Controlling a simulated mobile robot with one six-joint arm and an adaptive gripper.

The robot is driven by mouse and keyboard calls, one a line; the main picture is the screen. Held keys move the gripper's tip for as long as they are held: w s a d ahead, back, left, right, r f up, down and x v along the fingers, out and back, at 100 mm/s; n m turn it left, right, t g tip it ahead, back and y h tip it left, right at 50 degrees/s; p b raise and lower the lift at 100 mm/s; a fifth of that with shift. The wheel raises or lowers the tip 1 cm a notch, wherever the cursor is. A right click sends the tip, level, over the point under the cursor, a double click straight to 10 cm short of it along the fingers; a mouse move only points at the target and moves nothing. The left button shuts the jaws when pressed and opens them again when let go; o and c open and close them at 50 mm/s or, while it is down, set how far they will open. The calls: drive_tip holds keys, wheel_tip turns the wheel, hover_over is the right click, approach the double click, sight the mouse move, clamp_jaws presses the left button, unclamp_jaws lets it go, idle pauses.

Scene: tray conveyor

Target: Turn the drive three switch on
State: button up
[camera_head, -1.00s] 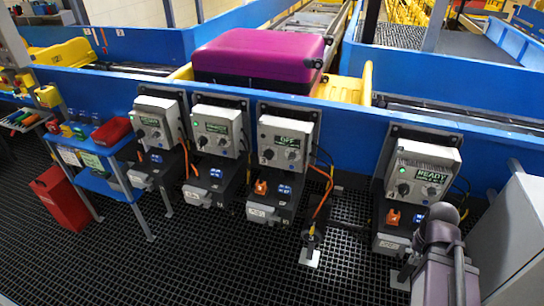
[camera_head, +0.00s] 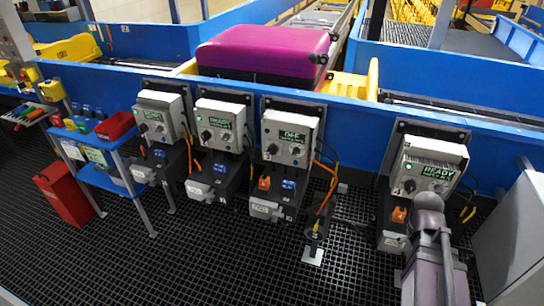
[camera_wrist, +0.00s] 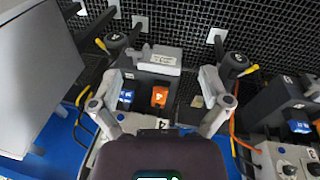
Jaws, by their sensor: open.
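The third drive unit from the left (camera_head: 290,133) has a grey box with dials and a dark display that seems to read OFF. On its lower black housing are an orange switch (camera_head: 264,183) and a blue part (camera_head: 289,185). In the wrist view, a unit at the right edge (camera_wrist: 290,165) shows a blue part (camera_wrist: 299,127). My gripper (camera_wrist: 176,52) is open and empty, spread over the rightmost unit, whose orange switch (camera_wrist: 160,97) lies between the fingers. In the head view my arm covers part of that rightmost unit (camera_head: 428,165), whose display reads READY.
Two more drive units (camera_head: 160,115) (camera_head: 222,122) stand to the left. A blue shelf stand with a red bin (camera_head: 115,126) is farther left. A purple suitcase (camera_head: 265,50) sits on the conveyor behind. A grey cabinet (camera_head: 510,235) stands at the right.

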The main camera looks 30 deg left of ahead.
drive_tip(key=w+a+f+n+t+h+b, duration=0.45)
drive_tip(key=w+a+n+b, duration=0.25)
drive_tip(key=w+a+n, duration=0.4)
drive_tip(key=n+t+y+b, duration=0.8)
drive_tip(key=n+t+b, duration=0.55)
drive_tip(key=n, duration=1.05)
approach(272, 150)
drive_tip(key=s+g+b, duration=0.1)
drive_tip(key=s+b, duration=0.1)
drive_tip(key=s, duration=0.2)
drive_tip(key=shift+w+d+m, duration=0.15)
drive_tip(key=shift+d+m, duration=0.15)
drive_tip(key=shift+w, duration=0.1)
drive_tip(key=shift+w+a, duration=0.3)
drive_tip(key=shift+w, duration=1.95)
drive_tip(key=shift+w+a, duration=0.25)
drive_tip(key=shift+w, duration=2)
drive_tip(key=shift+w+a, duration=0.3)
drive_tip(key=shift+w, duration=1.95)
